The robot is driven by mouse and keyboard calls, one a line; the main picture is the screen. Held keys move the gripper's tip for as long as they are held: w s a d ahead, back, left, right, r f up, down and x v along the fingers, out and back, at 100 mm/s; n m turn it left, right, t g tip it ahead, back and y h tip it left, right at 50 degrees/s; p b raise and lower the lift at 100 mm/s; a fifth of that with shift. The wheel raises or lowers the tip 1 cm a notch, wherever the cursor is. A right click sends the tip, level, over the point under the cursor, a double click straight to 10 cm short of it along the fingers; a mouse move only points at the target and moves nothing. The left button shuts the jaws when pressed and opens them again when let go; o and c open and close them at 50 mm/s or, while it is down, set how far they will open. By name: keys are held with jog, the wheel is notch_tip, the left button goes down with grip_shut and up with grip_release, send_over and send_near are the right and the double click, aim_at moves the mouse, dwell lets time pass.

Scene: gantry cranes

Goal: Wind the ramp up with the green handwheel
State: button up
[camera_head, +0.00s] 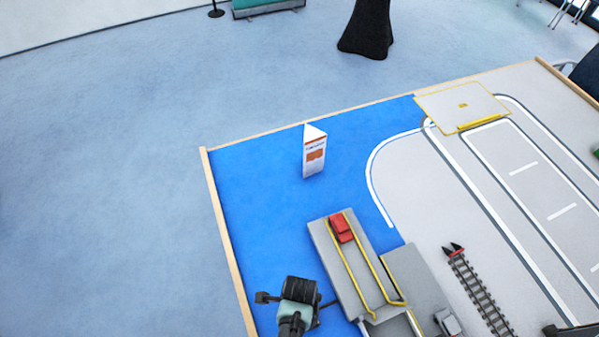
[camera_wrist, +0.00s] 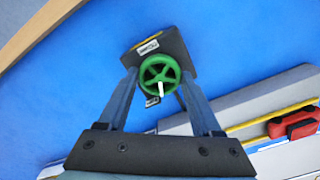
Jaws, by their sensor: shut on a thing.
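The green handwheel (camera_wrist: 158,76), with spokes and a white grip pin, is mounted on a dark box (camera_wrist: 172,45) with a small label in the wrist view. My gripper (camera_wrist: 158,84) is shut on the wheel, one finger at each side of its rim. The grey ramp (camera_head: 357,265) with yellow rails lies right of my wrist in the head view. A red car (camera_head: 340,229) sits near its far end; the car (camera_wrist: 293,123) also shows at the right in the wrist view. In the head view the handwheel is hidden by my arm. I cannot tell the ramp's tilt.
A white and orange sign (camera_head: 315,155) stands on the blue area beyond the ramp. A grey block (camera_head: 415,275) adjoins the ramp at right, with a rail track (camera_head: 480,292) beyond it. A wooden edge (camera_head: 228,240) borders the table at left. The blue surface between sign and ramp is clear.

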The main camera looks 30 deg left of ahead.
jog(key=shift+m, duration=1.7)
jog(key=o, duration=1.4)
jog(key=shift+c, duration=0.2)
jog(key=shift+r, duration=0.15)
notch_tip(320, 180, up, 13)
